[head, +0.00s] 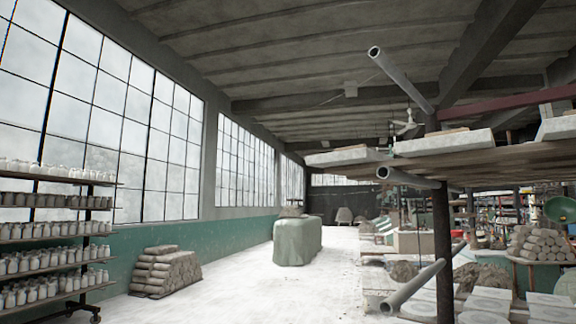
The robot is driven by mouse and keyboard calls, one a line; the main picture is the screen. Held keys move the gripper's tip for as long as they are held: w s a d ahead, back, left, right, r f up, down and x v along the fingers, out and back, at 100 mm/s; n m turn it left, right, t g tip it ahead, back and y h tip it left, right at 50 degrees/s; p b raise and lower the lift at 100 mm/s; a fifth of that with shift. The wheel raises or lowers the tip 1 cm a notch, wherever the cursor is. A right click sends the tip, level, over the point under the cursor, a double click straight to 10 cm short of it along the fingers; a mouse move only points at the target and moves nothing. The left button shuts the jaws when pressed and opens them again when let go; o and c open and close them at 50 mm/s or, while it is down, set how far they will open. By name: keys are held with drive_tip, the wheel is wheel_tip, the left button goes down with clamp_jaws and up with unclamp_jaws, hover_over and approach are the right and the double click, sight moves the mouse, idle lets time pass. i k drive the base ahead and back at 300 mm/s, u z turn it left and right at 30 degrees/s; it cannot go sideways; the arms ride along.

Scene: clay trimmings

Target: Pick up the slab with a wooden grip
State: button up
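Pale grey slabs lie on a raised wooden board (480,165) at the right: one at the board's left end (344,157), one in the middle (444,144) and one at the right edge (558,128). I see them from below, nearly edge-on. Thin brown, wood-like strips show on top of them, but I cannot tell whether any is a grip. Other pale flat slabs (491,303) lie low at the bottom right, with no wooden grip visible on them. My gripper is not in view.
A dark post with grey pipe arms (408,287) stands under the board. A bottle rack (50,235) stands at the left, stacked clay rolls (165,272) by the green wall, a covered block (297,241) mid-floor. The pale floor (240,295) between is clear.

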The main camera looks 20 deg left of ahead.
sight(353, 155)
drive_tip(key=u, duration=0.55)
drive_tip(key=i, duration=0.9)
drive_tip(key=u, duration=0.2)
